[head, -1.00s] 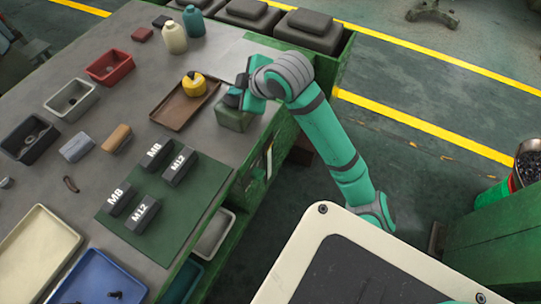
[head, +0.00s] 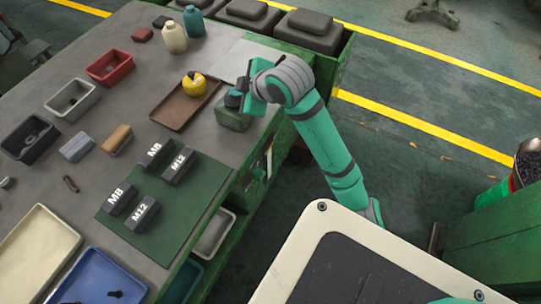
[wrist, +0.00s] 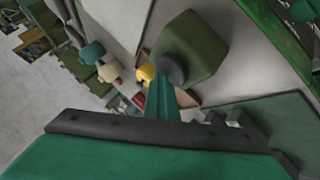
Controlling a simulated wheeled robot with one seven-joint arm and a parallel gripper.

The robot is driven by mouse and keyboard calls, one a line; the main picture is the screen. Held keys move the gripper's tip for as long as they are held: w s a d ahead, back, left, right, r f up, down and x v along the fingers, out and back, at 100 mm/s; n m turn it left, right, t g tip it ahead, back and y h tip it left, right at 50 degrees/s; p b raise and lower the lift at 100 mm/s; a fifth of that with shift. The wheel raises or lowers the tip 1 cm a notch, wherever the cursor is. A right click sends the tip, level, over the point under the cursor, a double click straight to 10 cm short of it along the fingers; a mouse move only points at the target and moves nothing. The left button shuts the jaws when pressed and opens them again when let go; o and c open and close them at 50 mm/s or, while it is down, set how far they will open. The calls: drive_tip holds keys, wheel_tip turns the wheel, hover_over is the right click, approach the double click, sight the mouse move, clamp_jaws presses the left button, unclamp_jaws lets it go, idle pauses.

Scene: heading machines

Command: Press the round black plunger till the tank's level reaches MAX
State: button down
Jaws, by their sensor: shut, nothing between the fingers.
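The tank is a small green box (head: 232,120) at the table's right edge; in the wrist view its body (wrist: 200,48) is large and near. The round black plunger (head: 234,101) sits on its top and also shows in the wrist view (wrist: 170,70). My gripper (head: 244,90) is over the tank at the plunger, pointing down. In the wrist view its shut fingers (wrist: 163,90) point at the plunger and overlap its lower edge; I cannot tell whether they touch it. No level or MAX mark can be made out.
A brown tray (head: 186,103) with a yellow round object (head: 194,84) lies just left of the tank. A green mat (head: 165,215) with dark labelled blocks is nearer. Two bottles (head: 194,22) stand at the back. Dark bins (head: 306,30) stand beyond the table's edge.

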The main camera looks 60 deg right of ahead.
sight(237, 100)
drive_tip(key=shift+a+f+g, duration=0.2)
drive_tip(key=shift+f+g, duration=0.1)
drive_tip(key=shift+f, duration=0.65)
drive_tip(key=shift+d+r, duration=0.15)
drive_tip(key=shift+r, duration=3)
